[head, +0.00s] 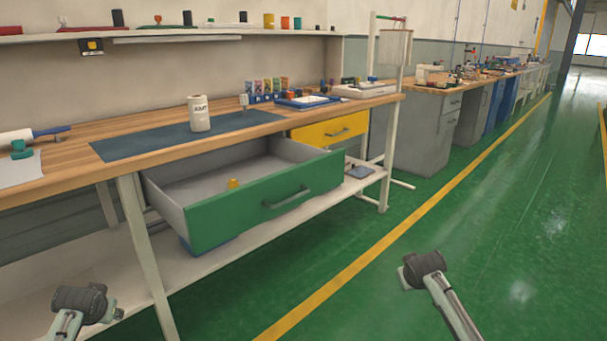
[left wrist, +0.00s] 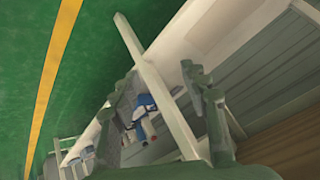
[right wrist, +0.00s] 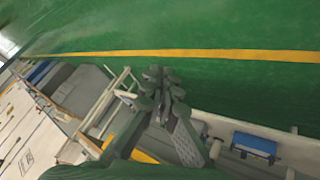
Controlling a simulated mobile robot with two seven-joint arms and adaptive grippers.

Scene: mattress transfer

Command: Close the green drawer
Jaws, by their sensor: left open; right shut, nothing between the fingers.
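The green drawer (head: 266,204) is pulled well out from under the wooden workbench, its grey inside showing. I cannot make out the green drawer in either wrist view.
A yellow drawer (head: 329,131) sits under the bench to the right. A white bench leg (head: 146,255) stands left of the green drawer, and a low shelf (head: 262,238) runs beneath it. A blue mat (head: 185,137) with a white canister (head: 199,114) is on top. The green floor in front is clear.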

